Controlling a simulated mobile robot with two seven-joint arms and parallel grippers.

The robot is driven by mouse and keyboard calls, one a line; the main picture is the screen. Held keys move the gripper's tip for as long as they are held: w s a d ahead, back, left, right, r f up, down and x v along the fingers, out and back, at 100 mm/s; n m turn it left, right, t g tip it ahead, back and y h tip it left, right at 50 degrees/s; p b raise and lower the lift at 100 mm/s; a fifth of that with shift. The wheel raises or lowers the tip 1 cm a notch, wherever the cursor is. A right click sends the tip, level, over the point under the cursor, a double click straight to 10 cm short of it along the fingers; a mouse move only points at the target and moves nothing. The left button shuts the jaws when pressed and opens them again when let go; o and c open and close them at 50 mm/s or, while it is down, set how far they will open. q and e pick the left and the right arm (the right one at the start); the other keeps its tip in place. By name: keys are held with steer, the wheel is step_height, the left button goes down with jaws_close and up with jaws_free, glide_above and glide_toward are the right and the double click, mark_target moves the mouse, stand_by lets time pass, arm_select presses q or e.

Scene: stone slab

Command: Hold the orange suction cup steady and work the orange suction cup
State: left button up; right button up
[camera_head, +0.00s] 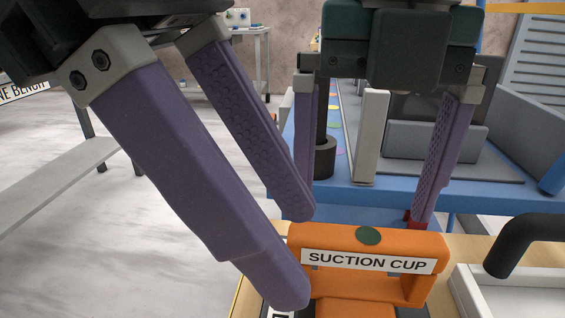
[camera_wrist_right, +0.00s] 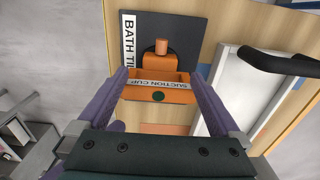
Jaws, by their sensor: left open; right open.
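The orange suction cup (camera_head: 368,245), labelled "SUCTION CUP" with a green dot on top, stands low in the head view. In the right wrist view the orange suction cup (camera_wrist_right: 158,93) is on a dark tile (camera_wrist_right: 188,32) labelled "BATH TI…". My left gripper (camera_head: 297,255) is open, its purple fingertips at the left end of the cup; contact cannot be told. My right gripper (camera_head: 363,212) is open behind and above the cup. In the right wrist view, the right gripper's fingers (camera_wrist_right: 159,76) lie on either side of the cup's handle bar.
A white tray (camera_head: 467,290) with a black curved bar (camera_head: 524,240) stands close at the right on the wooden bench (camera_wrist_right: 221,32). Behind is a blue table (camera_head: 345,195) with grey panels and a white upright block (camera_head: 371,135). Open floor lies at the left.

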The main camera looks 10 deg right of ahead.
mark_target(350, 266)
step_height(350, 266, down, 9)
steer(key=shift+f, duration=0.15)
stand_by(0.4)
jaws_close()
stand_by(1.3)
stand_by(0.9)
